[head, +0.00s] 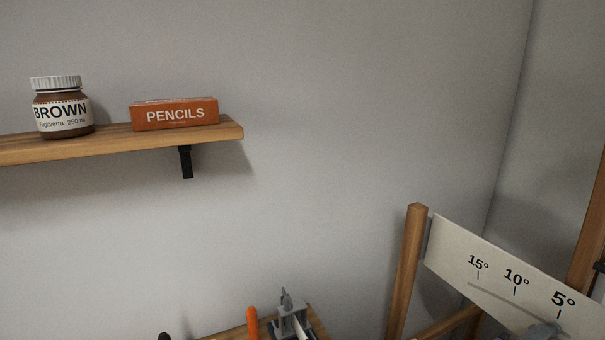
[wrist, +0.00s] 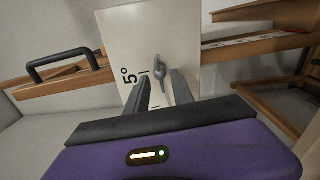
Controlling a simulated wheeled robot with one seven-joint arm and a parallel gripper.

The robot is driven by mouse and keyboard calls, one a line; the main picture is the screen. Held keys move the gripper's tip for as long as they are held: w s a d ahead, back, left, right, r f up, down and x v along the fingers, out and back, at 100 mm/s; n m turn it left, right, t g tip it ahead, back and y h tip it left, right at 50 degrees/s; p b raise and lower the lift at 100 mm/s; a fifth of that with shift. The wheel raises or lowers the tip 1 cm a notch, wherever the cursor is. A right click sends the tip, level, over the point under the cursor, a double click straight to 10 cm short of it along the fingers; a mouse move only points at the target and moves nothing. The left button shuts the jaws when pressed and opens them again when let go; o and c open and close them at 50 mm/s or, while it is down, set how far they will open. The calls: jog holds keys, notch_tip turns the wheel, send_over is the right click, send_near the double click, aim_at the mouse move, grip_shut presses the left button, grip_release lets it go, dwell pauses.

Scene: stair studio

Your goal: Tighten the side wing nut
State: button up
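The side wing nut (wrist: 158,63) is grey metal and sits on the pale angle plate (wrist: 118,32) in the wrist view. Its wings look roughly upright in that view. My gripper (wrist: 161,78) is open, its two fingers pointing at the plate, one on each side of the wing nut's lower part. I cannot tell whether the fingers touch it or how deep they reach.
A wooden post (head: 408,265) stands left of the plate. A wooden rail with a black handle (wrist: 62,62) runs beside it. A wall shelf (head: 110,143) holds a brown jar (head: 61,108) and a pencil box (head: 174,114). A tool with an orange handle (head: 252,323) stands below.

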jog(key=shift+p+v, duration=0.3)
jog(key=shift+v, duration=2)
jog(key=w+a+t+y, duration=0.2)
jog(key=w+a+t, duration=0.1)
jog(key=w+t, duration=0.15)
jog(key=s+a+f+t+y, duration=0.3)
jog(key=a+f+y, duration=0.15)
jog(key=a, duration=0.25)
jog(key=s+a+f+t+y, duration=0.2)
jog(key=s+a+f+y, duration=0.1)
jog(key=a+y, duration=0.35)
jog(key=s+a+r+m+y, duration=0.1)
jog(key=s+a+m+y, duration=0.1)
jog(key=s, duration=1.2)
jog(key=s+a+m+y, duration=0.2)
jog(key=s+m, duration=0.1)
jog(key=s, duration=1.2)
jog(key=shift+s+r+g+b, duration=0.15)
jog(key=shift+r+g+b, duration=0.2)
jog(key=shift+g+b, duration=0.1)
